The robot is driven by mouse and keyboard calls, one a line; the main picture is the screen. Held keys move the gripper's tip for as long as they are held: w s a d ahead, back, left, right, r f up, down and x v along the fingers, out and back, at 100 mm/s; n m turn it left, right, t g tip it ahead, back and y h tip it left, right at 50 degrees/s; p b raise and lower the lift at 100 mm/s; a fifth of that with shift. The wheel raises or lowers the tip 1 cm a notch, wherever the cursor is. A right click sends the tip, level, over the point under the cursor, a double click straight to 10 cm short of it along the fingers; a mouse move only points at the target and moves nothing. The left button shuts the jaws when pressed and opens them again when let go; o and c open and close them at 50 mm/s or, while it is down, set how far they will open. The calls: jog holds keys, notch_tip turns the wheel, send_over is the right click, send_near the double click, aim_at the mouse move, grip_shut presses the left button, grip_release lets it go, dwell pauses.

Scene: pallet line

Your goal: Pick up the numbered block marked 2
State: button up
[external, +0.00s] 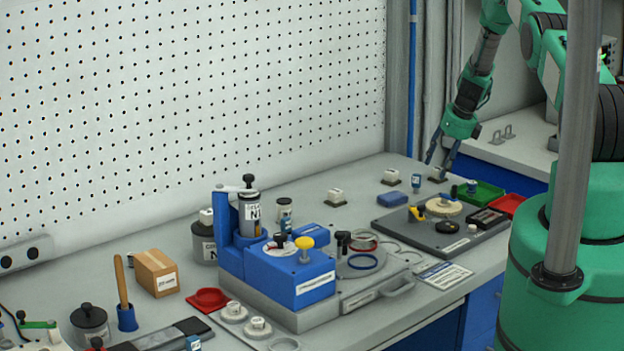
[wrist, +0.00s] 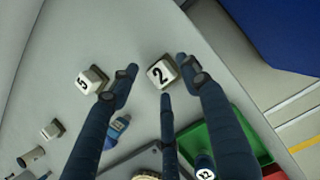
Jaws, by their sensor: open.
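The white block marked 2 (wrist: 161,73) sits on the bench, its number facing up in the wrist view. In the external view the block (external: 437,176) is small, on a dark base, partly behind my fingertips. My gripper (external: 441,163) points down above it at the back right of the bench. In the wrist view my open gripper (wrist: 158,83) has two fingers flanking the block left and right, and a third finger below it. Nothing is held. I cannot tell whether any finger touches the block.
A block marked 5 (wrist: 90,81) stands just left of my left finger. A green tray (external: 482,192) and a red tray (external: 508,204) lie close by. A blue item (external: 392,199) and a grey board (external: 432,240) with parts are in front.

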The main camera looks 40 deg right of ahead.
jog(key=shift+w+f, duration=0.2)
jog(key=shift+f, duration=0.4)
grip_shut()
